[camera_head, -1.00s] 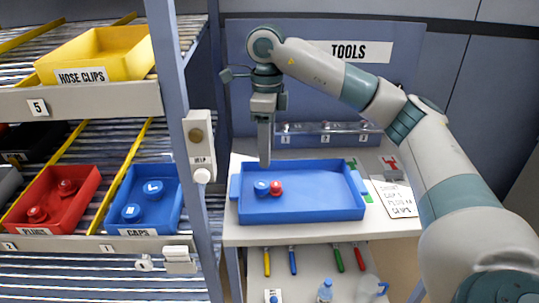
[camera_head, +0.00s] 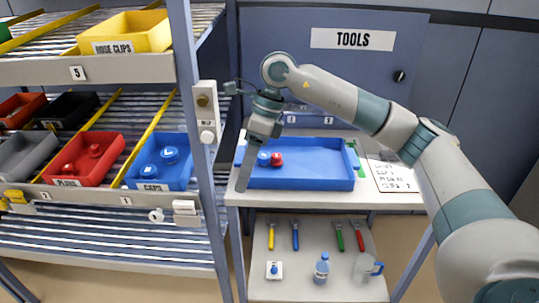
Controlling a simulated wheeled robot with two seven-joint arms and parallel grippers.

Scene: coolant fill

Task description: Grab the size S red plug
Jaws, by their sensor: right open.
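A red bin labelled PLUGS (camera_head: 108,171) sits on the middle shelf of the rack at left. It holds two red plugs, one nearer the front (camera_head: 69,169) and one farther back (camera_head: 95,150); I cannot read a size on either. A blue tray (camera_head: 320,184) on the workbench holds a blue cap (camera_head: 263,158) and a red piece (camera_head: 277,159) side by side at its left end. My left gripper is out of view.
A blue bin labelled CAPS (camera_head: 180,181) stands right of the red one, then the rack post (camera_head: 190,110). Black (camera_head: 68,112) and grey (camera_head: 25,152) bins are nearby. A yellow hose-clip bin (camera_head: 130,36) is above. Tools, a bottle (camera_head: 322,270) and a jug (camera_head: 363,268) are below the bench.

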